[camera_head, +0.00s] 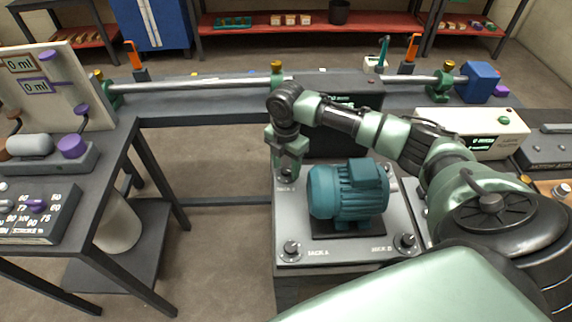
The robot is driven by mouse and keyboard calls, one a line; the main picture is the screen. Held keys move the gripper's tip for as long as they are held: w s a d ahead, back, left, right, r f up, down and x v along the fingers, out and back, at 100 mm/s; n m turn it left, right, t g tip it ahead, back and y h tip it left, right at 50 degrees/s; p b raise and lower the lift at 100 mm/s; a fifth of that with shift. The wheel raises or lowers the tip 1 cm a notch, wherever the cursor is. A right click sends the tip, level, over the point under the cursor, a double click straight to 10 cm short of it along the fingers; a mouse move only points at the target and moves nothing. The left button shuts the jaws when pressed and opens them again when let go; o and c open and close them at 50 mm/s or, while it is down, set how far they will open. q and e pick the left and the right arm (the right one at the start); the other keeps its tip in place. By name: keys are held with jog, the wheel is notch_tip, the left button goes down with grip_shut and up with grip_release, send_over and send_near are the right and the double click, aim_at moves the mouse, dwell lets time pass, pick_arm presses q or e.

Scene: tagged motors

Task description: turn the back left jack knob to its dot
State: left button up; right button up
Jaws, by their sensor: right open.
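A teal motor (346,192) stands on a grey plate (345,252) with jack knobs at its corners. My right gripper (287,170) points down at the back left corner, with its fingers open around or just above the back left jack knob (287,175). The fingers hide most of that knob. Its pointer and dot cannot be made out. The front left knob (291,248) and the front right knob (406,241) show clearly. The back right knob is partly hidden behind the motor. My left gripper is not in view.
A long bench with a silver shaft (195,87) runs behind the plate, and a dark box (338,88) stands on it. A cream meter box (471,132) is at right. A dark table with several knobs and a panel (62,83) stands at left. Open floor lies between.

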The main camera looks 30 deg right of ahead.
grip_shut()
jog(key=shift+r+m+p, duration=0.2)
jog(key=shift+m+p, duration=0.2)
jog(key=shift+p, duration=0.3)
jog(key=m+p, duration=0.5)
jog(key=p, duration=0.1)
jog(key=shift+r+m+p, duration=0.1)
jog(key=shift+m+p, duration=0.2)
jog(key=shift+p, duration=0.1)
jog(key=m+p, duration=0.2)
jog(key=m, duration=0.1)
jog(key=shift+p, duration=0.35)
jog(key=shift+w+f+m+p, duration=0.1)
jog(key=shift+f+m+p, duration=0.15)
jog(key=shift+m+p, duration=0.65)
jog(key=shift+m, duration=0.4)
